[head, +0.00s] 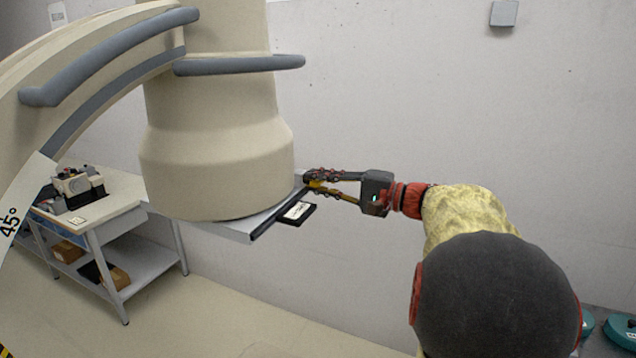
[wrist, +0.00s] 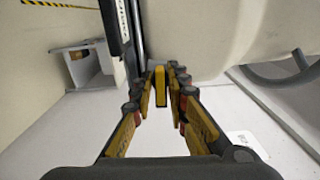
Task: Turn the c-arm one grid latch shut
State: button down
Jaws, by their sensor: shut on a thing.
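The C-arm's beige cylindrical head (head: 215,150) hangs at the left of the head view, with a flat grey grid plate (head: 240,229) under it. A small yellow latch (head: 316,184) sits at the plate's right corner. It also shows in the wrist view as a yellow tab (wrist: 160,86), roughly upright in the picture. My gripper (head: 313,181) reaches it from the right and is shut on the latch. In the wrist view the fingertips (wrist: 160,93) stand on either side of the tab. The fingers partly hide the latch in the head view.
A black piece with a white label (head: 298,212) sticks out at the plate's edge, just below my gripper. A cart (head: 118,215) with devices stands at the lower left. The pale wall (head: 440,110) behind is clear around my arm.

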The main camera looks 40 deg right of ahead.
jog(key=m+p, duration=0.3)
jog(key=m, duration=0.1)
jog(key=shift+r+m, duration=0.15)
jog(key=shift+m, duration=0.15)
jog(key=m+p, duration=0.4)
jog(key=shift+m, duration=0.3)
jog(key=m+p, duration=0.5)
jog(key=p, duration=0.1)
jog(key=shift+r, duration=0.1)
jog(key=m+p, duration=0.3)
jog(key=shift+p, duration=0.3)
jog(key=shift+f+m, duration=0.25)
jog(key=shift+m, duration=0.05)
jog(key=c, duration=1.8)
grip_release()
jog(key=shift+c, duration=0.2)
jog(key=shift+o, duration=0.6)
